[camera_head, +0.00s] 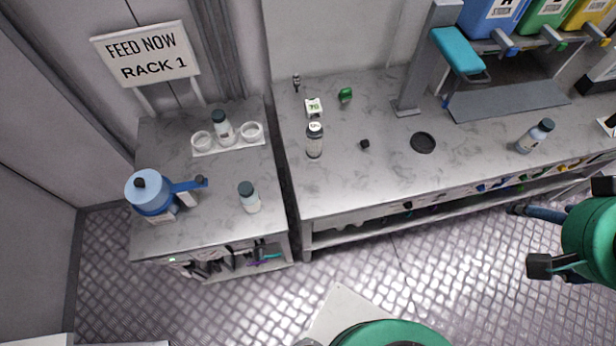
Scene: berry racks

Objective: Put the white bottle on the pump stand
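A white bottle with a dark teal cap (250,197) stands upright on the left bench near its front right edge. A similar white bottle (224,132) stands in a white holder (201,153) between two round cups. A blue pump-like device (150,193) with a side arm is at the left; I cannot tell which part is the pump stand. My gripper (572,226) is at the right edge, partly cut off, its dark finger blocks wide apart, with nothing seen between them.
A sign reading "FEED NOW RACK 1" (146,54) stands behind the left bench. Blue, green and yellow bins are at the back right. A narrow gap separates the benches.

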